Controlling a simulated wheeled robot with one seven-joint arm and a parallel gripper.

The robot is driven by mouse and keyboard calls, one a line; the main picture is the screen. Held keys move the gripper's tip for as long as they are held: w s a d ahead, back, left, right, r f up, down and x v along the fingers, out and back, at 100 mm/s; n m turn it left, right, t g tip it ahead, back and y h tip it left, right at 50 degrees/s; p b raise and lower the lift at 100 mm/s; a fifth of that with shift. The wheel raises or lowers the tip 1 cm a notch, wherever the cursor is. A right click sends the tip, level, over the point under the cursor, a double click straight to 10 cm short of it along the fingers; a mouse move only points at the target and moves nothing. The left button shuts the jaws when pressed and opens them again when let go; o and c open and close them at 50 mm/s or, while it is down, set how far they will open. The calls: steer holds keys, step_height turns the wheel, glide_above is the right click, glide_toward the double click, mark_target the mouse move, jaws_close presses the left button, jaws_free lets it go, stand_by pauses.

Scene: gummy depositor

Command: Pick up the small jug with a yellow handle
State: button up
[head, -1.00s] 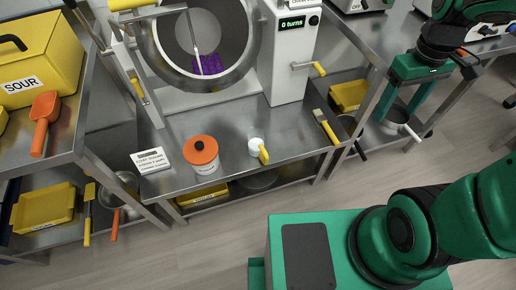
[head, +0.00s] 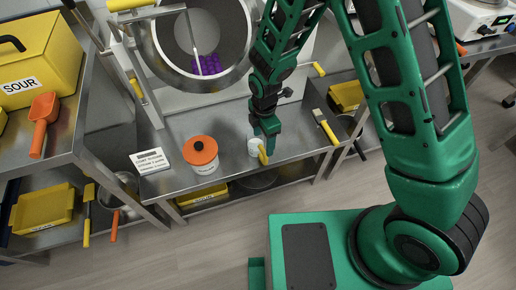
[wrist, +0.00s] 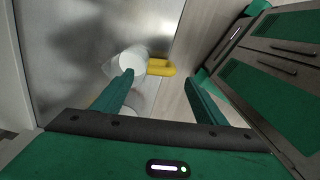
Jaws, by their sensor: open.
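The small jug (head: 253,147) is whitish with a yellow handle (head: 263,155). It stands upright near the front edge of the steel table, its handle toward that edge. My gripper (head: 268,142) is over the table right beside the jug, pointing down, and partly overlaps it in the head view. In the wrist view the jug (wrist: 131,64) lies beyond the left fingertip, with its yellow handle (wrist: 160,67) extending right, ahead of the gap between the fingers. My gripper (wrist: 158,78) is open and has nothing between its fingers.
A yellow-handled brush (head: 325,126) lies to the right. The large drum (head: 203,45) stands behind. Bare steel separates the tub and jug.

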mark_target(264, 150)
step_height(264, 150, down, 6)
steer(key=shift+s+a+r, duration=0.1)
steer(key=shift+a+r, duration=0.05)
steer(key=shift+s+d+f, duration=0.1)
steer(key=shift+d+f, duration=0.05)
steer(key=shift+f, duration=1.2)
steer(key=shift+s+d+f, duration=0.1)
steer(key=shift+d+f, duration=0.05)
steer(key=shift+f, duration=1.2)
steer(key=c, duration=1.3)
steer(key=shift+r, duration=0.15)
steer(key=shift+r, duration=0.6)
step_height(264, 150, up, 2)
steer(key=shift+r, duration=0.2)
steer(key=s+a+r, duration=0.4)
steer(key=s+a, duration=0.1)
steer(key=s+a+r, duration=0.3)
steer(key=shift+a, duration=0.25)
